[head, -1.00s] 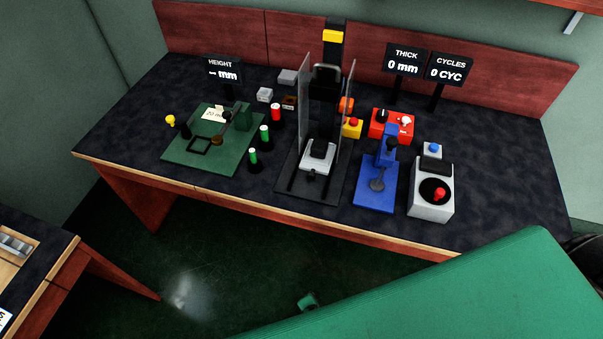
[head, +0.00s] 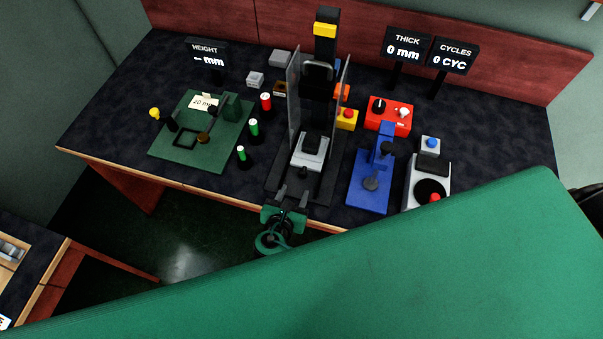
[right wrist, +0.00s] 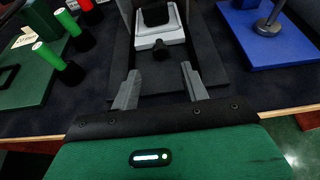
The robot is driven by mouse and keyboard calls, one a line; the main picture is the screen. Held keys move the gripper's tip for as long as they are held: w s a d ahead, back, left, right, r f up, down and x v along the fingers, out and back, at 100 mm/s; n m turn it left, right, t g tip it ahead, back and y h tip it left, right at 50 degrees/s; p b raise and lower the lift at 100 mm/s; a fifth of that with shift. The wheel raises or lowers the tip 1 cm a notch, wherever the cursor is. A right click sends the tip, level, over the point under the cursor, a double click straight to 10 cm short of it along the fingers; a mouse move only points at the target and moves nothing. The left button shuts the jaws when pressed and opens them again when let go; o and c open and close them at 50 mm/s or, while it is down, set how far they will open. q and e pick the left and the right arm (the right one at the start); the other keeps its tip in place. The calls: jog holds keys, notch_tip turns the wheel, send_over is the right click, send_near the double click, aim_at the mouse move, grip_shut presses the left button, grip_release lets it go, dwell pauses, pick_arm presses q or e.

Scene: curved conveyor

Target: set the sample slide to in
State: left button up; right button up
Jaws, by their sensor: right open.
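The sample slide (head: 309,151) is a light grey block with a black pad on top, on the dark base (head: 283,181) of the tall black machine (head: 319,104). A small black knob (head: 303,172) is at its front. The right wrist view shows the slide (right wrist: 157,35) and knob (right wrist: 160,53) too. My right gripper (head: 293,191) is open and empty at the front edge of the base, its fingers pointing at the knob. In the right wrist view its fingertips (right wrist: 159,71) are spread, with the knob centred just beyond them. My left gripper is not in view.
Upright clear panels (head: 293,93) flank the machine. A blue device (head: 368,187) stands right of it, and green-topped posts (head: 242,155) and a green plate (head: 187,156) stand left. My green arm link covers the lower right of the head view.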

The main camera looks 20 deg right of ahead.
aim_at(302, 176)
jog(key=p+x, duration=0.1)
jog(key=x, duration=0.7)
jog(key=shift+w+f, duration=0.15)
